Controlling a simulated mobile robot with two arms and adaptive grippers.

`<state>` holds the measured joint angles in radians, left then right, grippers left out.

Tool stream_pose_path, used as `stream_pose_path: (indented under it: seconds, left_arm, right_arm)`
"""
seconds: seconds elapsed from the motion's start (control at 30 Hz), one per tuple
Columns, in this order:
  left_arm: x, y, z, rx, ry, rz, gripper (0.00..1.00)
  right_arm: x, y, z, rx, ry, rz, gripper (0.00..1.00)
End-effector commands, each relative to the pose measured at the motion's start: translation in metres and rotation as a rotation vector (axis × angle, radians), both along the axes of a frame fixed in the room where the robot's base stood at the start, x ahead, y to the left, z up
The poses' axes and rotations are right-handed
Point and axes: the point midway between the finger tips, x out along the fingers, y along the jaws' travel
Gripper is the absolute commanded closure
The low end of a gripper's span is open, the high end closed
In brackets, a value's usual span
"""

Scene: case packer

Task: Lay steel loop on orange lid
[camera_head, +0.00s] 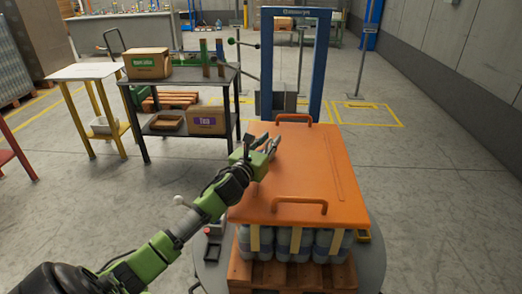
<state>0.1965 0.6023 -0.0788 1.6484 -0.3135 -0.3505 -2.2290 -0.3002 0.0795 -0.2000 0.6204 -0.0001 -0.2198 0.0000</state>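The orange lid (303,178) lies flat on top of several grey canisters, with one raised handle at its far edge and one at its near edge. My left gripper (268,144) is over the left part of the lid, close to its surface. Its fingers are small and overlap in view, so I cannot tell whether they are open or shut. A grey, metallic-looking part shows at the fingers, but I cannot tell whether it is the steel loop or part of the gripper. I cannot make out the steel loop elsewhere. My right gripper is not in view.
The grey canisters (325,243) stand on a wooden pallet (292,275) on a round grey base. A dark shelf (183,76) with cardboard boxes and a white-topped table (85,71) stand at the left. A blue frame (266,65) stands behind the lid. The floor at right is clear.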

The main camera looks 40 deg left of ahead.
Motion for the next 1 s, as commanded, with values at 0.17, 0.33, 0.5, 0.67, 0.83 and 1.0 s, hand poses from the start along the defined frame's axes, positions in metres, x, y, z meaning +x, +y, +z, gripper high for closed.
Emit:
stream_pose_path:
  seconds: [0.17, 0.33, 0.5, 0.67, 0.83, 1.0]
  left_arm:
    - [-0.030, -0.005, -0.002, 0.003, 0.002, -0.002, 0.77]
    - [-0.060, -0.011, -0.002, 0.002, 0.002, -0.002, 0.77]
    - [-0.086, -0.015, -0.002, 0.002, 0.001, -0.001, 0.77]
    - [-0.102, -0.017, -0.001, 0.000, 0.000, -0.001, 0.77]
    - [-0.110, -0.018, 0.000, 0.001, -0.001, 0.000, 0.77]
    - [-0.110, -0.019, 0.000, 0.000, -0.001, 0.000, 0.77]
  right_arm:
    - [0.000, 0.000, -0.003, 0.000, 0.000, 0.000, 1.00]
    - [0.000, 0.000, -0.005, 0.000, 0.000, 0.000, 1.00]
    - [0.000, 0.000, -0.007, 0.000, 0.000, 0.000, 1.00]
    - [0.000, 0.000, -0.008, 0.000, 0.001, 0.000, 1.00]
    - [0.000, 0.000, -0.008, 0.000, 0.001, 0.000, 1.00]
    - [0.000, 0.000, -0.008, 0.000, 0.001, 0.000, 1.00]
